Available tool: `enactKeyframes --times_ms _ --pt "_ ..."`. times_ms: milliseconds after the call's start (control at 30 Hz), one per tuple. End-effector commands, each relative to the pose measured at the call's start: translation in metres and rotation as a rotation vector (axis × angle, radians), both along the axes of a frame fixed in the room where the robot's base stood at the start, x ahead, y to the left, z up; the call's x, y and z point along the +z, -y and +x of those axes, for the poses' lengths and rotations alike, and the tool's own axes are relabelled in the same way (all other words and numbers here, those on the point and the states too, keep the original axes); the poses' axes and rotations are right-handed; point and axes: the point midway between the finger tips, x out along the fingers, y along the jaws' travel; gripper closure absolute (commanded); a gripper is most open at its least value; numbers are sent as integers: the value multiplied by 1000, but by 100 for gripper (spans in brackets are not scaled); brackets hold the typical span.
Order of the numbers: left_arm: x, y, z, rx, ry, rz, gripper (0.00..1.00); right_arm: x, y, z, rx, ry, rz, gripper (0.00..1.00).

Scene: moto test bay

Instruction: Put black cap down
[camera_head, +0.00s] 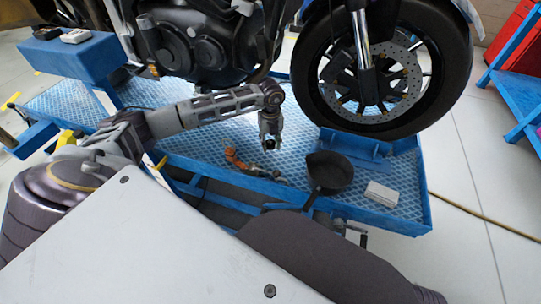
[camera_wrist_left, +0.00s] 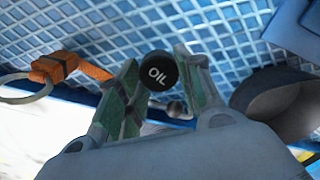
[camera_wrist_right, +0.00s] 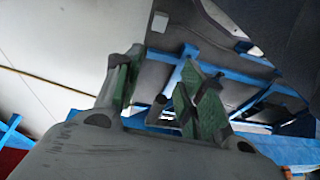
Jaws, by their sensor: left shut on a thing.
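The black cap (camera_wrist_left: 159,71), a round disc marked "OIL", sits between the fingertips of my left gripper (camera_wrist_left: 157,85) in the left wrist view. My left gripper is shut on it. In the head view this gripper (camera_head: 269,138) points down above the blue diamond-plate platform (camera_head: 210,142), in front of the motorcycle. The cap shows there only as a small dark spot at the fingertips. My right gripper (camera_wrist_right: 160,95) is open in the right wrist view, with nothing seen between its fingers. It is not visible in the head view.
An orange strap-like item (camera_head: 236,159) lies on the platform left of my left gripper. A black pan (camera_head: 328,172) and a white box (camera_head: 381,196) are to the right. The front wheel (camera_head: 385,75) stands behind. A blue bench (camera_head: 75,55) is at the far left.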

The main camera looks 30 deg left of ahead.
Motion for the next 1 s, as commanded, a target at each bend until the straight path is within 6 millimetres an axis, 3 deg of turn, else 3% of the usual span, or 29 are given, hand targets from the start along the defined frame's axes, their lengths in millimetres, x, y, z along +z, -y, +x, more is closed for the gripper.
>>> enactKeyframes --times_ms 200,400,667,867,1000 --pt "-28 0 0 0 -1 0 80 7 -1 -1 0 12 8 60" --pt "-33 0 0 -1 1 -1 80 16 -2 1 1 28 13 60" --pt "-34 0 0 -1 0 0 80 13 -2 0 3 22 11 60" --pt "-51 0 0 -1 -1 1 80 12 -2 -1 5 24 12 60" --pt "-65 0 0 -1 0 0 80 23 -4 1 8 49 21 60"
